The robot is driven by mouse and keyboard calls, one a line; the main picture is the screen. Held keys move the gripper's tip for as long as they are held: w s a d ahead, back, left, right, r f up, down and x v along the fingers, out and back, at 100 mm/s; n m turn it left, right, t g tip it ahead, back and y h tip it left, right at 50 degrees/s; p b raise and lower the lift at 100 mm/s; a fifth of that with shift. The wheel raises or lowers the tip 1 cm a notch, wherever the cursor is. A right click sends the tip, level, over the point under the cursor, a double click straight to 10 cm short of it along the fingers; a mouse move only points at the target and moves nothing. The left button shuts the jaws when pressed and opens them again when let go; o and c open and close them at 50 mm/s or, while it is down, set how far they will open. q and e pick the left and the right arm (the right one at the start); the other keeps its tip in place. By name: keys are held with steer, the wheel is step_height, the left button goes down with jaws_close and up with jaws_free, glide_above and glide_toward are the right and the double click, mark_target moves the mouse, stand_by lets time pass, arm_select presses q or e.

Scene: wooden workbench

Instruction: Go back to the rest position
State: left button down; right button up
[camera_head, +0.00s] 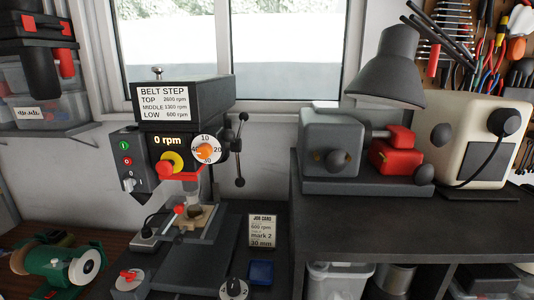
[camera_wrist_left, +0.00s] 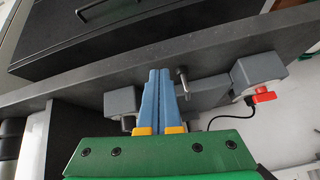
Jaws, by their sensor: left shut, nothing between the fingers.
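My left gripper (camera_wrist_left: 159,74) shows in the left wrist view. Its two blue fingers lie side by side, shut, with nothing between them. The fingers have yellow-orange bases and come from a green body. They point toward the dark edge of a bench (camera_wrist_left: 50,88), with grey box-shaped fittings to each side; the gap between fingers and fittings is hard to judge. Neither gripper shows in the head view, and my right gripper is in no view.
In the head view a drill press (camera_head: 185,100) reading 0 rpm stands in the middle. A job card (camera_head: 262,231) and blue block (camera_head: 261,272) are beside it. A green grinder (camera_head: 58,268) is lower left. A grey lamp (camera_head: 390,70) stands on the right bench (camera_head: 400,215).

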arm_select(q)
steer(key=s+d+f+n+g, duration=0.1)
steer(key=s+f+g, duration=0.1)
steer(key=s+f, duration=0.5)
steer(key=s+d+f+g, duration=0.2)
steer(key=s+f, duration=0.1)
steer(key=s, duration=0.7)
steer(key=s+f+g+b, duration=0.1)
steer(key=s+f, duration=0.2)
steer(key=f, duration=1.6)
steer(key=s+a+f+g+b, duration=0.1)
steer(key=s+a+f, duration=0.1)
steer(key=s+f, duration=0.8)
steer(key=shift+s+a+y, duration=0.3)
steer(key=shift+s, duration=0.7)
